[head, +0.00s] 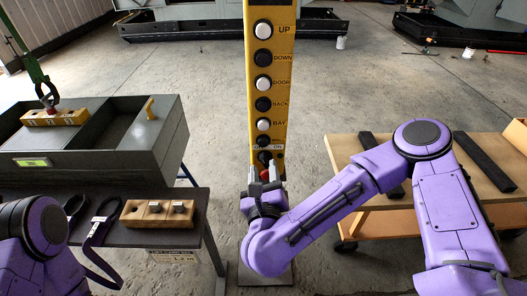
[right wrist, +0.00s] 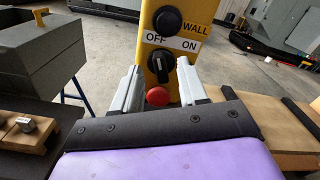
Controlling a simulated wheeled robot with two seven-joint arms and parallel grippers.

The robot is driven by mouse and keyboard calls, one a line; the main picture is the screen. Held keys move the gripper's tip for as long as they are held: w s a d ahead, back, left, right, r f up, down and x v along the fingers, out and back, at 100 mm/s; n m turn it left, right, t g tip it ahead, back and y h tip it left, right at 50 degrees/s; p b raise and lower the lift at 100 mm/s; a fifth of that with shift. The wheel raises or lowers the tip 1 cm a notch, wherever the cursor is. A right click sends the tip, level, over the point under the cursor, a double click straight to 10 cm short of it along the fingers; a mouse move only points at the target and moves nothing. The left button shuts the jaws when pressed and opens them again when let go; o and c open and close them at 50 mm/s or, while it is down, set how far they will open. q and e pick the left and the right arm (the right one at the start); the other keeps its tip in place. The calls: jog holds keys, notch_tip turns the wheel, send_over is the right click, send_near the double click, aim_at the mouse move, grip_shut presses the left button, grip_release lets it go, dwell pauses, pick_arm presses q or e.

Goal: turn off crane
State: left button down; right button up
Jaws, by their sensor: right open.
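The yellow crane control panel (head: 284,100) stands upright in the middle of the head view, with a column of black and white buttons. At its lower end is a black rotary switch (right wrist: 161,66) under an OFF/ON label (right wrist: 172,42), with OFF on the left and ON on the right. I cannot tell surely which side the knob points to. A red button (right wrist: 158,96) sits below the switch. My right gripper (head: 265,174) is open at the panel's lower end, its fingers on either side of the switch and red button in the wrist view. Contact is not clear. My left gripper is outside the view.
A grey bin (head: 160,150) and a dark table with a wooden block (head: 158,212) and straps stand at the left. A wooden cart (head: 345,150) with dark bars stands at the right. Concrete floor around the panel is mostly clear.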

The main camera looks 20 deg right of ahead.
aim_at(264, 162)
jog(key=x, duration=0.2)
jog(key=shift+w+d+p, duration=0.2)
jog(key=shift+w+p, duration=0.15)
jog(key=shift+p, duration=0.05)
jog(key=shift+w+f, duration=0.2)
jog(key=shift+w, duration=0.2)
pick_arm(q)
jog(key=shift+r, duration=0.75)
